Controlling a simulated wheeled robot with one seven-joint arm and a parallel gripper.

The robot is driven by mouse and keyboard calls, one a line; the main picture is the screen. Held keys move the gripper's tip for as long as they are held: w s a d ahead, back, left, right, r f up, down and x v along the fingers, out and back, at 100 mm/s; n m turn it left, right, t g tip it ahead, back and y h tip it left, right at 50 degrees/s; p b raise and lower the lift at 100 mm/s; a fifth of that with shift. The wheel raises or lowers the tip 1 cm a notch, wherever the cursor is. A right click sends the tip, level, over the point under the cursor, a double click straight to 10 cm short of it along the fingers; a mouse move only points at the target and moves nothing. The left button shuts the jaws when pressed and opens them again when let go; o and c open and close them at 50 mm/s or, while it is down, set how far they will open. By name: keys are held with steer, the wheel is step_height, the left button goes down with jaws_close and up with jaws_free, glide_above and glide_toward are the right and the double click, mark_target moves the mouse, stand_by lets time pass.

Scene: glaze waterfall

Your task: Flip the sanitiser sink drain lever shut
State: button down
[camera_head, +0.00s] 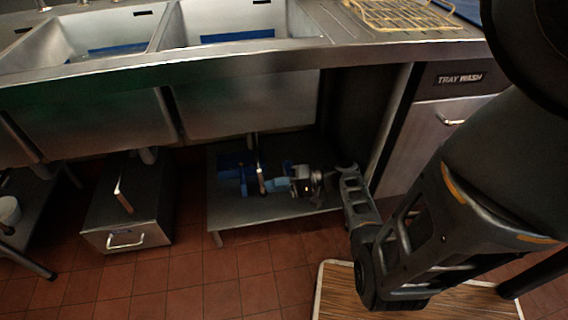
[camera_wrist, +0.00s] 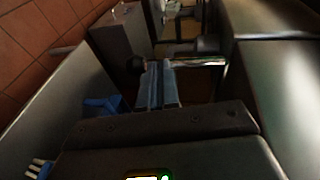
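A metal drain lever (camera_head: 262,180) hangs under the right-hand sink basin (camera_head: 245,105), below its drain pipe. No label tells which basin is the sanitiser sink. In the wrist view the lever (camera_wrist: 198,62) is a shiny bar running sideways, with a dark knob at its left end. My gripper (camera_head: 277,184) reaches under the sink from the right, with its tips just right of the lever. In the wrist view my gripper's fingers (camera_wrist: 159,72) lie side by side, shut, with tips at the bar. I cannot tell whether they touch it.
A low metal shelf (camera_head: 225,205) with blue items (camera_head: 232,170) lies below the lever. A metal box (camera_head: 128,215) stands on the floor to the left, and a second lever (camera_head: 122,195) shows there. A cabinet marked TRAY WASH (camera_head: 440,125) stands right. A brown mat (camera_head: 335,295) lies in front.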

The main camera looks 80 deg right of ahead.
steer(key=shift+w+a+f, duration=0.2)
steer(key=shift+w+a, duration=0.05)
steer(key=shift+w, duration=0.2)
stand_by(0.4)
